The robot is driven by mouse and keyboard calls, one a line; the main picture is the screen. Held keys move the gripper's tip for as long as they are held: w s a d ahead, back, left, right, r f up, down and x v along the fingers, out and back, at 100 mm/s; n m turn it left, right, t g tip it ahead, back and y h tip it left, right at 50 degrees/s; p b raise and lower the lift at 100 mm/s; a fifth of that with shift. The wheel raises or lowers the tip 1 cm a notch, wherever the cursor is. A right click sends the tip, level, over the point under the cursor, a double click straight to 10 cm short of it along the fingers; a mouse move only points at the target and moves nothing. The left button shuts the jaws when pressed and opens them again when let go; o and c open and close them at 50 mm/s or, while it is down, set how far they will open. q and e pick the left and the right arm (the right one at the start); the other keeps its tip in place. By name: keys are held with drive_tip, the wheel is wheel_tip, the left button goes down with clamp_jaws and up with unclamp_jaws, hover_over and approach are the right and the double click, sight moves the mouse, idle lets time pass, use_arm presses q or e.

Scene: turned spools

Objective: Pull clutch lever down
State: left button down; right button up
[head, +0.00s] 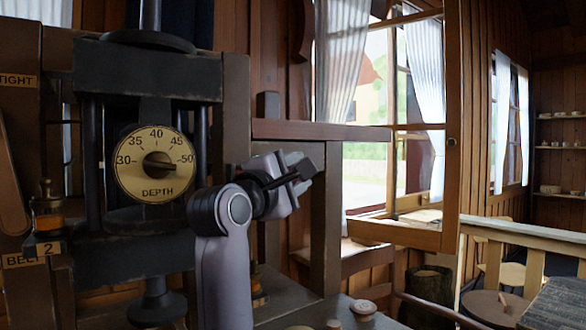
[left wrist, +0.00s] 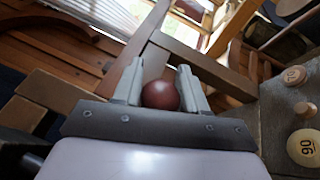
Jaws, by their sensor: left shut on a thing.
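A dark red ball knob (left wrist: 160,95), which looks like the clutch lever's handle, sits between the two pale fingers of my left gripper (left wrist: 160,88) in the left wrist view. The fingers are shut on it from both sides. The lever's shaft behind the knob cannot be made out clearly. In the head view my left gripper (head: 298,178) is raised at the right of the machine frame, and the knob is hidden there. My right gripper is in neither view.
The machine's DEPTH dial (head: 155,163) is left of my arm, its dark pointer towards 50. A brass-topped knob (head: 46,205) stands by the BELT label. Turned wooden pieces (head: 363,308) lie on the bench below. An open window casement (head: 452,130) is at right.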

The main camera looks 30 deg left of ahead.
use_arm(q)
drive_tip(key=shift+f, duration=0.7)
drive_tip(key=shift+w+f, duration=0.1)
drive_tip(key=c, duration=0.7)
unclamp_jaws()
drive_tip(key=shift+s, duration=0.25)
drive_tip(key=s+f+b, duration=0.1)
drive_tip(key=s, duration=0.5)
drive_tip(key=shift+s+d, duration=0.2)
drive_tip(key=shift+s, duration=0.15)
